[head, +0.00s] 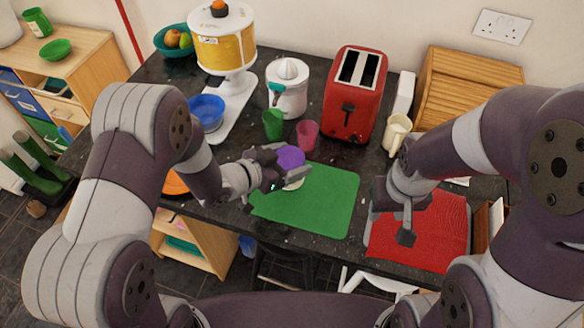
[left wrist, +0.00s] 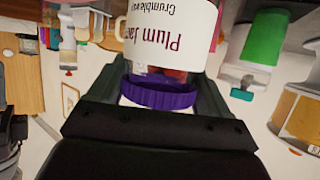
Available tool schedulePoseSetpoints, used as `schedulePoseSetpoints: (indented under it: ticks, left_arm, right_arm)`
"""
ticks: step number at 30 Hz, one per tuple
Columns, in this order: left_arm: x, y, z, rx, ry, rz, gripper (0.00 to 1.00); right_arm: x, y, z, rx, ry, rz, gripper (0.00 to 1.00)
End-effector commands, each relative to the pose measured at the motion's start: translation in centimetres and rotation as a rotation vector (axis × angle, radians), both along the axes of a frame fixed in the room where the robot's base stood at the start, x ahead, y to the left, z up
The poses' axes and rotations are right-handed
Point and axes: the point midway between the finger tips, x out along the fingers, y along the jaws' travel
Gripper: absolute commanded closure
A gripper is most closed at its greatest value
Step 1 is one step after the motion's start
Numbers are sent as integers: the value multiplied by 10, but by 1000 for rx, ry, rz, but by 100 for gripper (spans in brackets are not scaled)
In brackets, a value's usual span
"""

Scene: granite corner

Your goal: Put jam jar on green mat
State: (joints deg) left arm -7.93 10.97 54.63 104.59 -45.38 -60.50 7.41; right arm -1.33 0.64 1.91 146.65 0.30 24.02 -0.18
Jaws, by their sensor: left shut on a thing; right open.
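The jam jar has a purple lid (head: 290,157) and stands upright in the head view. Its white label, reading Plum Jam (left wrist: 170,25), shows upside down in the left wrist view. My left gripper (head: 279,172) is shut on the jar, partly hiding it. The jar is at the upper left edge of the green mat (head: 325,205); I cannot tell whether its base touches the mat or hangs above it. The rest of the mat is bare. My right gripper (head: 406,222) is open and empty over the red mat (head: 440,235).
A green cup (head: 272,124) and a pink cup (head: 307,134) stand just behind the jar. Further back are a white juicer (head: 288,90), a red toaster (head: 354,95), a cream jug (head: 396,134) and a blue bowl (head: 207,110). The dark counter's front edge runs below the mats.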

Motion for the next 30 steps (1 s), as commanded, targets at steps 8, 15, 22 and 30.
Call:
schedulePoseSetpoints:
  ticks: [8,15,22,30]
  left_arm:
    - [7,0,-39,-1,2,0,66]
    - [7,0,-44,-1,-2,1,66]
    - [7,0,-47,0,0,0,0]
    - [7,0,-41,0,0,0,0]
  right_arm:
    - [0,0,6,0,0,0,57]
    - [0,0,6,0,0,0,57]
    - [0,0,3,0,0,0,57]
    - [0,0,8,0,0,0,57]
